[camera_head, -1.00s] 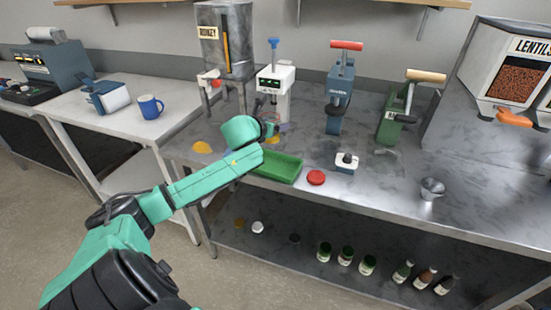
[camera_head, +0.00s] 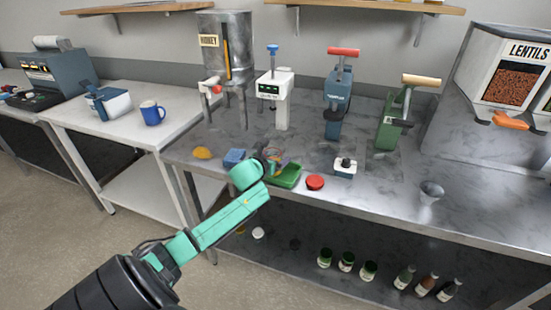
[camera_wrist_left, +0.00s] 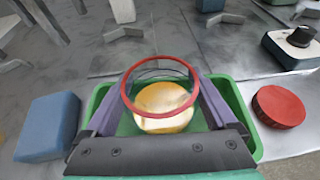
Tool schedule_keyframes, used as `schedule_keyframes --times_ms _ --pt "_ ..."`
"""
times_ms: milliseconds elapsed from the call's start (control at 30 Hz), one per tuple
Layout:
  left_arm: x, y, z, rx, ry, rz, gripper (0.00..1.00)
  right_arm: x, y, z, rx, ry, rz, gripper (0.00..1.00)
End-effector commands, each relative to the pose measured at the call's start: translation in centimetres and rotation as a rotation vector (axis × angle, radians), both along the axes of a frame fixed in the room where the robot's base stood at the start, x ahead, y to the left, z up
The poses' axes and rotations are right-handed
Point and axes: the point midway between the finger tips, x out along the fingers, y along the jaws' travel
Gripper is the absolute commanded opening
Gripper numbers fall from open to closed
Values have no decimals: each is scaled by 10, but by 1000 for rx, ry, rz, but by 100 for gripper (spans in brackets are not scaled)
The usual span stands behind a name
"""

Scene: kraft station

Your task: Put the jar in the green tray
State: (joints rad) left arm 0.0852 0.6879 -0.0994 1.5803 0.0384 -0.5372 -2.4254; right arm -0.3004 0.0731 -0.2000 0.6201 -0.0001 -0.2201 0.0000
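The glass jar has a red rim and yellow contents; it shows in the left wrist view (camera_wrist_left: 160,100) and in the head view (camera_head: 275,154). My left gripper (camera_head: 270,160) has one finger on each side of the jar and appears shut on it; it also shows in the left wrist view (camera_wrist_left: 162,98). The green tray (camera_head: 288,178) lies at the bench's front edge, partly hidden by my left arm. In the left wrist view the tray (camera_wrist_left: 244,110) surrounds the jar's outline. I cannot tell whether the jar's base touches the tray floor. My right gripper is not in view.
A blue block (camera_head: 234,157) sits left of the tray, and a red disc (camera_head: 315,182) right of it. A yellow item (camera_head: 202,152) lies further left. A small white device (camera_head: 346,167) stands to the right. The honey dispenser (camera_head: 226,50) and several presses stand behind.

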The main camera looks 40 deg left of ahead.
Motion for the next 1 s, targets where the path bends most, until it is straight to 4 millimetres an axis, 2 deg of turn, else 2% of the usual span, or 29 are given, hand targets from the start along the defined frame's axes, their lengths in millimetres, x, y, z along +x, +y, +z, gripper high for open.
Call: schedule_keyframes --times_ms 267,433,1000 --pt "-1 -1 -4 -5 9 0 100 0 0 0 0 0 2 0" --pt "-3 -2 2 -6 9 -2 100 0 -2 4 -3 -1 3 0" --pt "-86 -25 38 -4 8 -4 100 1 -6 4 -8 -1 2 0"
